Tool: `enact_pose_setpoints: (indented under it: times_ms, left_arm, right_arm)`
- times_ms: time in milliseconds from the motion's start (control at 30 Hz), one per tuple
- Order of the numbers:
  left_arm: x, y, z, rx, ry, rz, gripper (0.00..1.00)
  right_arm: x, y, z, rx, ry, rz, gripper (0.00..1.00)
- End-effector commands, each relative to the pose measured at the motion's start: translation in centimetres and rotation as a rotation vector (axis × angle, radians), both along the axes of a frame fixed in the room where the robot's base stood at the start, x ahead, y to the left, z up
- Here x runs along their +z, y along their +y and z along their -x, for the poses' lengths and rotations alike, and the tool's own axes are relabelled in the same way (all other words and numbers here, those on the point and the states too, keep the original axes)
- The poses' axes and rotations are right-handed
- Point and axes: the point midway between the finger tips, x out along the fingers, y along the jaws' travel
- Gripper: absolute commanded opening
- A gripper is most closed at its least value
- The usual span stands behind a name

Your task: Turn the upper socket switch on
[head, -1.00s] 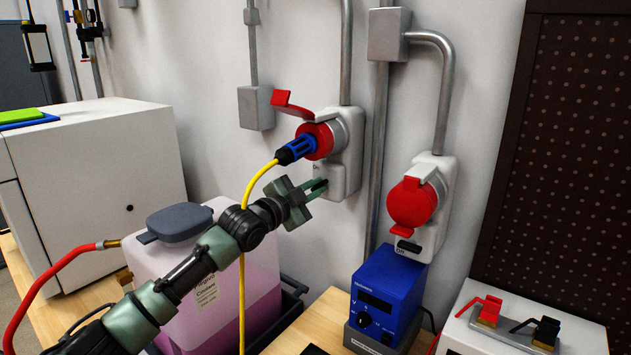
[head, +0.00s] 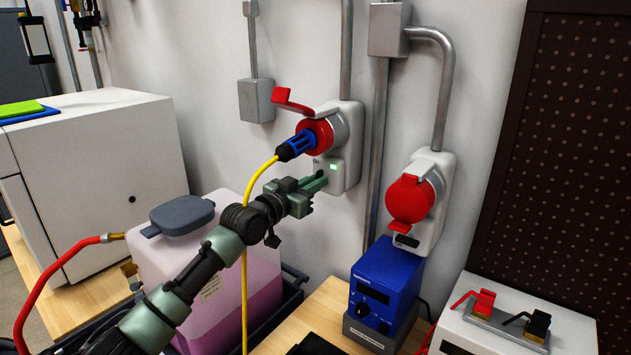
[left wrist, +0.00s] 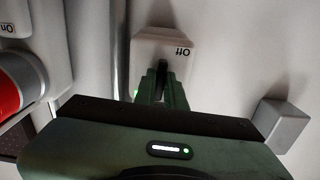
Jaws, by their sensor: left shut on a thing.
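The upper socket (head: 350,140) is a grey wall housing with a red face and its red flap (head: 293,101) raised. A blue plug (head: 297,146) on a yellow cable sits in it. A green light (head: 333,166) glows on its lower part. My left gripper (head: 318,181) is at the switch below the plug, its fingers hiding most of it in the head view. My right gripper is not in view.
A second socket (head: 436,195) with a shut red cover (head: 410,200) is lower right. Below are a blue instrument (head: 385,285), a pink-filled canister (head: 180,255) and a white box (head: 515,320) with red and black clips. The yellow cable (head: 245,270) hangs beside my left arm.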

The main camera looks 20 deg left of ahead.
Motion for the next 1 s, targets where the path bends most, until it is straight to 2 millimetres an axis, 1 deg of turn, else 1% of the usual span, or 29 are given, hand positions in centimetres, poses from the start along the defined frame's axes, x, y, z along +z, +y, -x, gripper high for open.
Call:
enact_pose_setpoints:
  times_ms: [33,267,700,733,767,800,1000]
  left_arm:
    - [-0.39,-0.06,0.02,-0.001,0.014,0.015,0.00]
    - [-0.45,-0.05,0.02,-0.001,0.030,0.058,0.00]
    - [-0.50,-0.07,0.02,-0.001,0.033,0.066,0.00]
    - [-0.52,-0.08,0.02,-0.001,0.033,0.066,0.19]
    - [-0.51,-0.08,0.02,-0.001,0.033,0.066,0.28]
    - [-0.45,-0.07,0.02,-0.001,0.032,0.066,0.33]
    - [-0.23,-0.04,0.00,-0.001,0.028,0.065,0.33]
  right_arm:
    - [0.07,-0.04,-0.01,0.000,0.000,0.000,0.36]
    - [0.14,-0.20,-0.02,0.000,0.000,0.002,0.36]
    - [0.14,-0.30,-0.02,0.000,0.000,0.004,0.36]
    - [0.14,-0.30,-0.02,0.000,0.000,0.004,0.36]
    - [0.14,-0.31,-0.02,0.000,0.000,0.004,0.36]
    - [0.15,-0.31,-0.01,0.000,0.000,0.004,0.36]
    - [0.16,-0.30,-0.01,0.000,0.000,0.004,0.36]
